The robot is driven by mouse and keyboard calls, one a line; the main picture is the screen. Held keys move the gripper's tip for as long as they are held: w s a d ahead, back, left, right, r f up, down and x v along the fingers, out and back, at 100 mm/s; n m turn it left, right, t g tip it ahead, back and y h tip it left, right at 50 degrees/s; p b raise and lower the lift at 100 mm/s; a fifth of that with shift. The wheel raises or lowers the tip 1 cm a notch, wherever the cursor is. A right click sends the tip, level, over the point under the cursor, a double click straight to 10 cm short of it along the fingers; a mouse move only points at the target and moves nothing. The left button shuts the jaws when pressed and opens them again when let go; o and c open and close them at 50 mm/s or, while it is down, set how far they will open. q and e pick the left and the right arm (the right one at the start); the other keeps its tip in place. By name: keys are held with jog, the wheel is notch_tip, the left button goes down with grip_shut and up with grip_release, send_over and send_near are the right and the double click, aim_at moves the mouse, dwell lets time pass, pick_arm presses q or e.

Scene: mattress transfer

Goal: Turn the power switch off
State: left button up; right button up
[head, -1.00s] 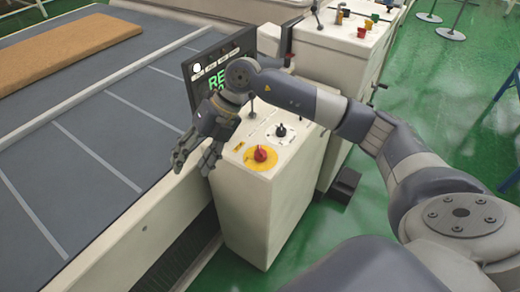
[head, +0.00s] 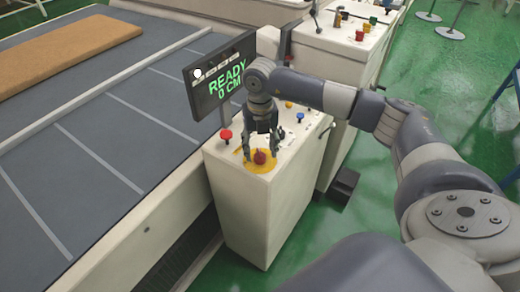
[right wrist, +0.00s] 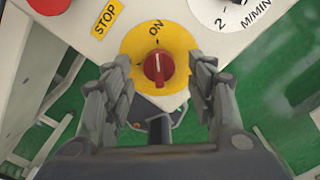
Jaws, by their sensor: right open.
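The power switch is a red rotary knob (head: 261,157) on a yellow round plate (head: 246,165), at the near end of the white control box's top. In the right wrist view the red knob (right wrist: 158,68) has a pale pointer line directed up at the "ON" mark on its yellow plate (right wrist: 132,45). My right gripper (head: 262,157) points down over the switch in the head view. In the right wrist view its open fingers (right wrist: 158,95) stand on either side of the knob, apart from it. My left gripper is not in view.
The white control box (head: 250,215) also carries a red button (head: 226,135), a blue knob (head: 300,117) and a display (head: 220,78) reading "READY 0 CM". A conveyor (head: 90,130) with a brown mattress (head: 65,50) lies left.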

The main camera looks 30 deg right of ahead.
jog(key=shift+f, duration=1.25)
jog(key=c, duration=1.1)
